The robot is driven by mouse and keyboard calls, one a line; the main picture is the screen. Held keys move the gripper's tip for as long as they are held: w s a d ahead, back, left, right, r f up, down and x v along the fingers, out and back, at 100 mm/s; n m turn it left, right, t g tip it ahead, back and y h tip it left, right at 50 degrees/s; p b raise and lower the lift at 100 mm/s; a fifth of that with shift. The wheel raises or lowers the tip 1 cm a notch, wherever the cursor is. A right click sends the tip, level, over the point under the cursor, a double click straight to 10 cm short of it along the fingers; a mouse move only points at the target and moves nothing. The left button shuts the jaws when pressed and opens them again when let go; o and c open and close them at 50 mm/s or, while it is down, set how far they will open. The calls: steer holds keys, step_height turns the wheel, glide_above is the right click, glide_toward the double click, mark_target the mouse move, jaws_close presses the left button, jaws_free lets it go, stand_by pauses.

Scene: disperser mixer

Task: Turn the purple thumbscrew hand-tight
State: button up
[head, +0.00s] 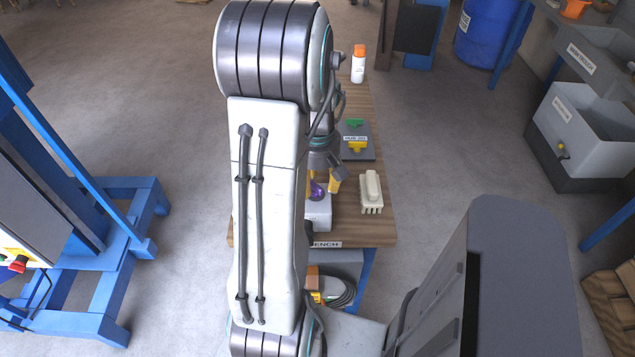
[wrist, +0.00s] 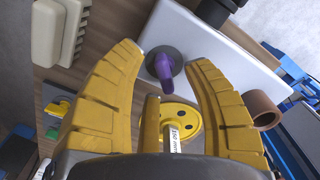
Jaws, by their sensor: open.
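The purple thumbscrew (wrist: 166,72) shows in the wrist view, its stem rising from a dark round collar on a light grey block (wrist: 225,60). It also shows in the head view (head: 317,190), on the block at the bench's near end, partly hidden by my arm. My gripper (wrist: 164,60) is open, its yellow curved fingers spread on either side of the thumbscrew. No contact between fingers and thumbscrew is visible. In the head view my gripper (head: 324,183) is low over the block, largely behind my arm.
The wooden bench (head: 384,225) carries a cream ribbed piece (head: 371,192), a grey plate with green and yellow handles (head: 357,147), and an orange-capped bottle (head: 358,65). A brown cylinder (wrist: 262,109) is beside the block. A blue frame (head: 110,260) stands at left, with open floor between.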

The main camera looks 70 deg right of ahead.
steer(key=shift+f, duration=0.15)
steer(key=shift+c, duration=0.2)
jaws_close()
stand_by(0.3)
